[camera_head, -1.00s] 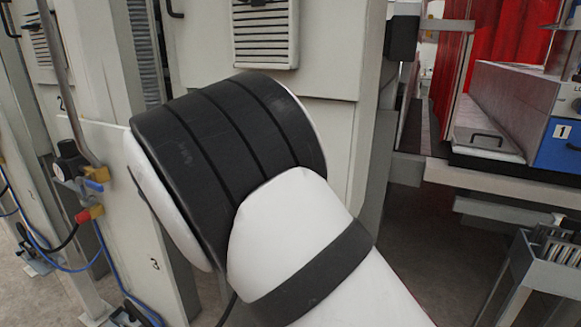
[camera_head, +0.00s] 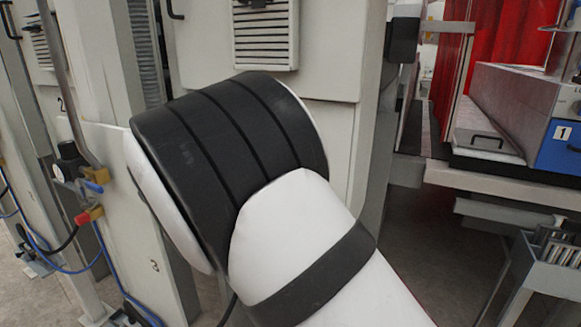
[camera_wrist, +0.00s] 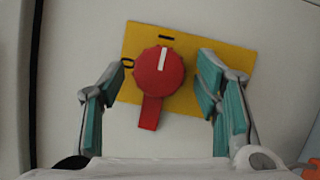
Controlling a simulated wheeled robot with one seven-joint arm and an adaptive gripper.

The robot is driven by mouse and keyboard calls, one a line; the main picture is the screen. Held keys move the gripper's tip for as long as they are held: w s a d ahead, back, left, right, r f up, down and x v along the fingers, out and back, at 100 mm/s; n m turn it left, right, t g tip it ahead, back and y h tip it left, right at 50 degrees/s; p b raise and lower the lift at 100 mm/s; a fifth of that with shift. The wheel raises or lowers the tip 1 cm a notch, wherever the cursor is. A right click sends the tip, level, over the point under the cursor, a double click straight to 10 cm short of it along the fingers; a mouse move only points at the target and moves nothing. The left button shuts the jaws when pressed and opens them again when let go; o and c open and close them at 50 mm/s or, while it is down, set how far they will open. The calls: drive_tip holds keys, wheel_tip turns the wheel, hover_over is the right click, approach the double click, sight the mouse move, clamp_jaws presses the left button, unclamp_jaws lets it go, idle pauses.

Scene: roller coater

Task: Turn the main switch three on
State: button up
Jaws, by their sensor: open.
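The main switch is a round red knob (camera_wrist: 160,75) with a white pointer line and a red tab below it, in the wrist view. It sits on a yellow plate (camera_wrist: 200,52) fixed to a pale panel. The white line points up, nearly at the black bar mark at the plate's top; a black ring mark is at the left. My gripper (camera_wrist: 161,90) is open, with its teal-padded fingers to the left and right of the knob, apart from it. In the head view my arm fills the middle, and neither the switch nor the gripper shows there.
In the head view, a cabinet (camera_head: 330,60) with a vent stands behind my arm. Pipes, valves (camera_head: 68,165) and blue hoses are at the left. A blue box (camera_head: 560,147) marked 1 and a metal rack (camera_head: 555,262) are at the right.

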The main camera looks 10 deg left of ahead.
drive_tip(key=v, duration=1.2)
drive_tip(key=shift+r, duration=0.1)
drive_tip(key=s+d+r+m+g+y, duration=0.15)
drive_tip(key=d+g, duration=0.25)
drive_tip(key=d, duration=0.5)
drive_tip(key=s+d+m+g+y, duration=0.1)
drive_tip(key=s+d+m+g, duration=0.15)
drive_tip(key=d, duration=0.75)
drive_tip(key=s+d+m+g+y, duration=0.1)
drive_tip(key=s+d+m+g, duration=0.2)
drive_tip(key=d, duration=0.6)
drive_tip(key=s+d+f+m+y, duration=0.1)
drive_tip(key=s+d+m+y, duration=0.1)
drive_tip(key=s, duration=0.9)
drive_tip(key=s+d+m+y, duration=0.2)
drive_tip(key=s+d+y, duration=0.1)
drive_tip(key=s+y, duration=0.4)
drive_tip(key=shift+s+d+f+m, duration=0.35)
drive_tip(key=shift+s+d+m, duration=0.05)
drive_tip(key=shift+s, duration=1.5)
